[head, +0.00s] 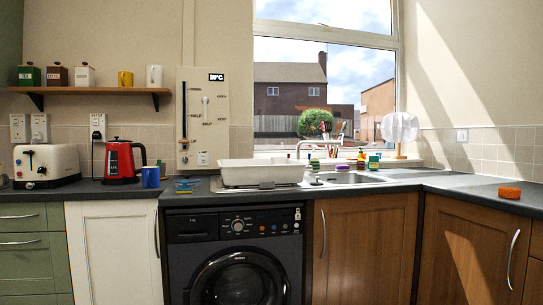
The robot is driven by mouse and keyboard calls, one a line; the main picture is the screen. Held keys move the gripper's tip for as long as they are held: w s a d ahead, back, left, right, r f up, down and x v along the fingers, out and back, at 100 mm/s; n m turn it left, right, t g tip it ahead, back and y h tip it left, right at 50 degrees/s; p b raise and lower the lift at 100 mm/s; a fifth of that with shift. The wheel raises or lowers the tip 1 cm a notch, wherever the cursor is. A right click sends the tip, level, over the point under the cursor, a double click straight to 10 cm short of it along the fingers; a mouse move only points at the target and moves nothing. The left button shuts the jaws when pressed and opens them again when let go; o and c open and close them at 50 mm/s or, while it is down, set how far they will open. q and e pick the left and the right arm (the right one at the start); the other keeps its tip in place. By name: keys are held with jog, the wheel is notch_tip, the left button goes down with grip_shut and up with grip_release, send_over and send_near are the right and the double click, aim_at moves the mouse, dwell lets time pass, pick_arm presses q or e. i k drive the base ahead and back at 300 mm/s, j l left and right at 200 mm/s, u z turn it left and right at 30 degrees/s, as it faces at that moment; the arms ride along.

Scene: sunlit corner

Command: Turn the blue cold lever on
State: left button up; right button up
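The sink (385,179) is set in the worktop under the window, right of centre. A pale tap spout (318,142) arches behind it. A small dark blue-green piece (315,165) stands upright at the left of the sink, below the spout. I cannot tell whether it is the blue cold lever; it is too small to read its position. Neither of my grippers shows in the head view.
A white dish tub (262,172) stands left of the sink. A blue mug (150,177), red kettle (122,162) and toaster (46,163) are further left. An orange sponge (510,192) lies on the right worktop, which is mostly clear. Cupboards and a washing machine (238,262) front the worktop.

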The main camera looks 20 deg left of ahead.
aim_at(310, 168)
jog(key=i+l+u, duration=0.1)
jog(key=i+u, duration=0.15)
jog(key=i, duration=0.15)
jog(key=i+l+u, duration=0.15)
jog(key=i+u, duration=0.15)
jog(key=i+l+u, duration=0.25)
jog(key=i, duration=0.2)
